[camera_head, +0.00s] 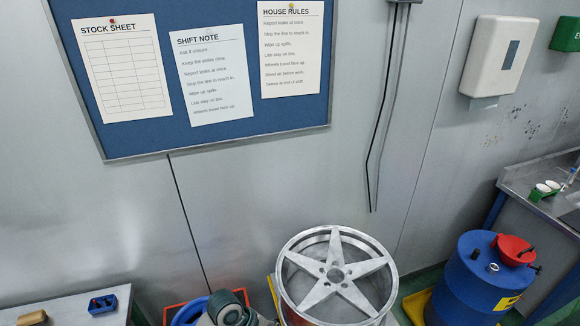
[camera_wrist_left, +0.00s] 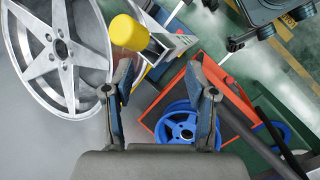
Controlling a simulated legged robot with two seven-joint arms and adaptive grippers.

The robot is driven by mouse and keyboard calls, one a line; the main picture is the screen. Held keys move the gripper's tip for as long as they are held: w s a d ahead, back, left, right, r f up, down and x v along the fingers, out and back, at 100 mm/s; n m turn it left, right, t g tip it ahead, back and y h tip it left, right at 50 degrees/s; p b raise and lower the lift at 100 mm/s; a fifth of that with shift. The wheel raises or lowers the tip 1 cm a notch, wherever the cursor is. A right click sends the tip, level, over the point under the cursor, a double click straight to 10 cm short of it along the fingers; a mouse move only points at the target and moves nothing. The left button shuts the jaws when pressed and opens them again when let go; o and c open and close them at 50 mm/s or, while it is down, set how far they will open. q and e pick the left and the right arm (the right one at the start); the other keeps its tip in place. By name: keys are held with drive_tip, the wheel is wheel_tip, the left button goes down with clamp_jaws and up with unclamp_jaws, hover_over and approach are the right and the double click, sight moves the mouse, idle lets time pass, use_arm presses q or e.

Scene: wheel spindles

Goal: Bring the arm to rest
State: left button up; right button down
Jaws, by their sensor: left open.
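My left gripper (camera_wrist_left: 160,75) shows in the left wrist view with its two fingers well apart and nothing between them. Behind the fingers are a large silver five-spoke wheel (camera_wrist_left: 40,58) at the left and a red tray (camera_wrist_left: 232,98) with a small blue wheel (camera_wrist_left: 178,124) at the right. The gripper looks apart from them. In the head view, a grey and dark green piece (camera_head: 228,308) at the bottom edge may be part of my arm; its fingers cannot be made out there. My right gripper is in neither view.
The silver wheel (camera_head: 335,272) stands at the bottom centre of the head view. A blue drum (camera_head: 478,285) with a red funnel (camera_head: 513,250) stands right of it. A grey bench (camera_head: 65,308) is at lower left, a sink counter (camera_head: 535,190) at right. A yellow cylinder (camera_wrist_left: 128,32) shows in the wrist view.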

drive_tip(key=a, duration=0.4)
use_arm(q)
drive_tip(key=s+a+f+m+t+y, duration=0.1)
drive_tip(key=s+a+f+m+y, duration=0.2)
drive_tip(key=s+a+f+m, duration=0.55)
drive_tip(key=s+a+f+m+t+y, duration=0.2)
drive_tip(key=s+a+f+m, duration=0.2)
drive_tip(key=s+a+f, duration=0.5)
wheel_tip(320, 180, down, 22)
drive_tip(key=s+r+g+b, duration=0.1)
drive_tip(key=s+b, duration=0.1)
drive_tip(key=s+a+f+g+b, duration=0.1)
drive_tip(key=s+a+f, duration=0.2)
drive_tip(key=s+f, duration=1.6)
drive_tip(key=shift+f+g, duration=0.3)
drive_tip(key=shift+f, duration=0.85)
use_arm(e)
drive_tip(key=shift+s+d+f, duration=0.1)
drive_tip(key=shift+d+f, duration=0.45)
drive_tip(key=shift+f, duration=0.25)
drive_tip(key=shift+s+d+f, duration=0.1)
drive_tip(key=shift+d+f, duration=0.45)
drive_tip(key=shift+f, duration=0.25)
